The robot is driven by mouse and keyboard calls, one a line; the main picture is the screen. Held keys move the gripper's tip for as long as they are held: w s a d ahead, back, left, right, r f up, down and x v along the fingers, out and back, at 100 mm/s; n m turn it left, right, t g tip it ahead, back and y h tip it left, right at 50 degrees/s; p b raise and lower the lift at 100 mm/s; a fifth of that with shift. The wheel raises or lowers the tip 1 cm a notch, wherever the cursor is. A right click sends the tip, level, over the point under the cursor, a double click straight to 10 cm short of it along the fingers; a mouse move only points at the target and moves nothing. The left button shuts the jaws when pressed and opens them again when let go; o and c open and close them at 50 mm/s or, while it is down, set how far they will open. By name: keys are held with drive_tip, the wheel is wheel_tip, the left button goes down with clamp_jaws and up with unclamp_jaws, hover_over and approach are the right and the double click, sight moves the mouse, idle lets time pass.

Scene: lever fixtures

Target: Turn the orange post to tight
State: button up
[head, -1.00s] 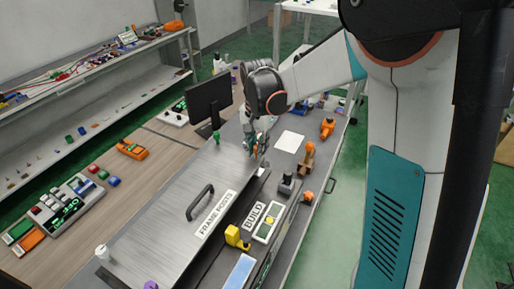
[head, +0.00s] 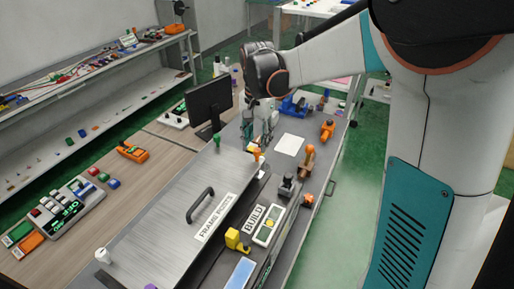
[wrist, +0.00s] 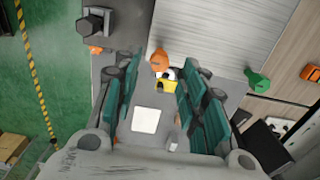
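The orange post (head: 256,153) stands at the far right corner of the grey metal panel, just below my gripper in the head view. In the wrist view the orange post (wrist: 159,60) shows between and just beyond the fingertips, with a yellow, white and black part at its base. My gripper (head: 263,135) points down close by. In the wrist view my gripper (wrist: 161,75) has its teal fingers spread wide with nothing held. I cannot tell whether a finger touches the post.
A green post (head: 217,138) stands on the panel's far left corner; a black monitor (head: 209,103) is behind it. A black handle (head: 200,204) rises from the panel. An orange-topped lever (head: 308,160) and a white sheet (head: 290,144) lie to the right.

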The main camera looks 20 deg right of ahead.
wheel_tip(320, 180, up, 7)
idle(0.3)
